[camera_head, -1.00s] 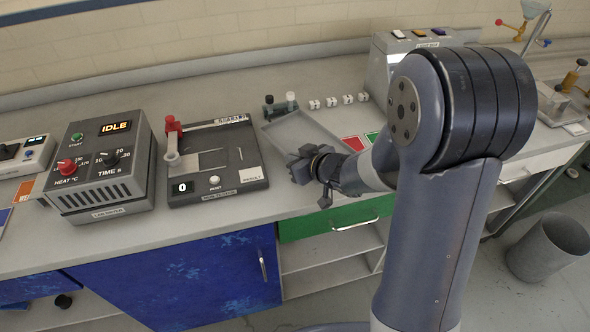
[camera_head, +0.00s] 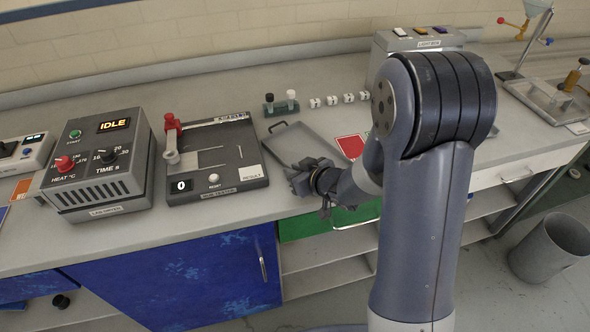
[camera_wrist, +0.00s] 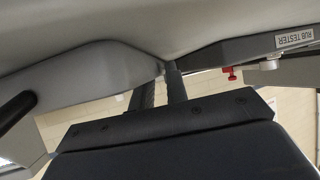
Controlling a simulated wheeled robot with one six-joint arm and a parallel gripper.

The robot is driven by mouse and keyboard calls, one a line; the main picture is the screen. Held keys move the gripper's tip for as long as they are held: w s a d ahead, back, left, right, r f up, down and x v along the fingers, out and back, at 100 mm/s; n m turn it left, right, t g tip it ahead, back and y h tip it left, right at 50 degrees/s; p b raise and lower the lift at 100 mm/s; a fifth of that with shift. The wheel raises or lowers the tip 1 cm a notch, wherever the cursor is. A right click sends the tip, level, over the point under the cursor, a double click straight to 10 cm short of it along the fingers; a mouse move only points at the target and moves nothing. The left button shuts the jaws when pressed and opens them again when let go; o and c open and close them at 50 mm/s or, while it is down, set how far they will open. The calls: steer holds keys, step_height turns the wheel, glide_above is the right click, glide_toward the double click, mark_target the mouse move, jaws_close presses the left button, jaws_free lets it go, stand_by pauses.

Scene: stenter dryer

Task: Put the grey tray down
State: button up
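The grey tray (camera_head: 308,143) is a shallow rectangle with a dark handle at its far left edge. It is over the bench, right of the rub tester and in front of the small bottle rack. My gripper (camera_head: 300,178) is at the tray's near edge and appears shut on it; the exact grip is hidden in the head view. In the wrist view my two fingers (camera_wrist: 160,90) stand close together against a grey surface. I cannot tell whether the tray touches the bench.
The rub tester (camera_head: 213,182) stands close on the left. The bottle rack (camera_head: 281,108) and several white cubes (camera_head: 332,101) are behind the tray. A red card (camera_head: 350,146) lies to its right. The bench's front edge is close below my gripper.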

steer(key=shift+o, duration=0.8)
steer(key=shift+r, duration=0.2)
steer(key=shift+s+d+r, duration=0.15)
steer(key=shift+s+d, duration=0.05)
steer(key=p+v, duration=0.1)
steer(key=v, duration=1)
steer(key=shift+s+p, duration=0.15)
steer(key=shift+p, duration=0.15)
